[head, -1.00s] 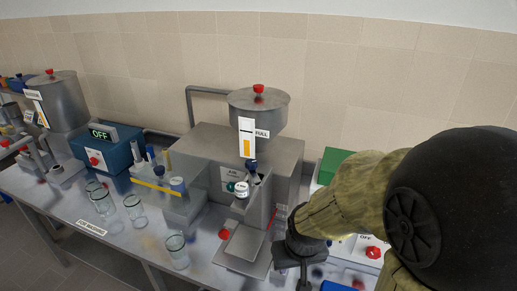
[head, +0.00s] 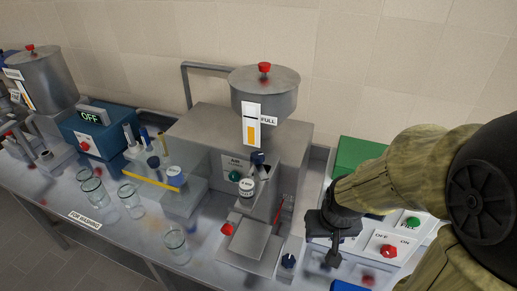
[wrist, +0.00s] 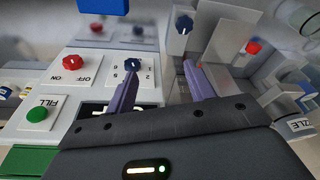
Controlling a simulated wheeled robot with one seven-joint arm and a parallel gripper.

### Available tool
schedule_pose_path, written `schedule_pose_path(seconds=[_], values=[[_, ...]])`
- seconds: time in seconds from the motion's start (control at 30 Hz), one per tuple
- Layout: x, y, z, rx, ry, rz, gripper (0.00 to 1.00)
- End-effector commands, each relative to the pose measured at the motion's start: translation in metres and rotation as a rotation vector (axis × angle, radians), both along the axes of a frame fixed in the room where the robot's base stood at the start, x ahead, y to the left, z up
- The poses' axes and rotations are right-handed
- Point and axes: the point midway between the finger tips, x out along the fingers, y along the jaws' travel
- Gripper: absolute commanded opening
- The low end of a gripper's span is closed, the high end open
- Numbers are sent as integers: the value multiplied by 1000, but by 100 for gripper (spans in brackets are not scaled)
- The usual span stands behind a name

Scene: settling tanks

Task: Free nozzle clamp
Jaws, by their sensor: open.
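The steel dosing machine (head: 215,130) stands left of my gripper in the head view, with a lidded hopper (head: 263,95) on top. A white-labelled nozzle part (head: 247,187) sits at its front, below a dark blue knob (head: 259,158) and beside a green knob (head: 235,175). In the wrist view a label reading "ZZLE" (wrist: 303,124) shows at the right edge. I cannot tell which part is the clamp. My gripper (head: 330,257) points down, right of the machine; its two purple fingers (wrist: 161,82) are apart and empty.
A control box (head: 405,237) with a green FILL button, red ON/OFF knob and blue dial (wrist: 135,62) lies close to my gripper. A blue knob (head: 288,262) stands at the machine's right. Glass beakers (head: 175,246) and a tube rack (head: 150,178) are left.

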Motion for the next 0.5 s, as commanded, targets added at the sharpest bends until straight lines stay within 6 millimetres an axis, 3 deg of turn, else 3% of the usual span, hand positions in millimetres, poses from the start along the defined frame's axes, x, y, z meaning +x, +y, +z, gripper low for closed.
schedule_pose_path(seconds=[0.23,0.5], values=[[40,14,32,-10,20,89,55],[114,48,106,-33,83,283,55]])
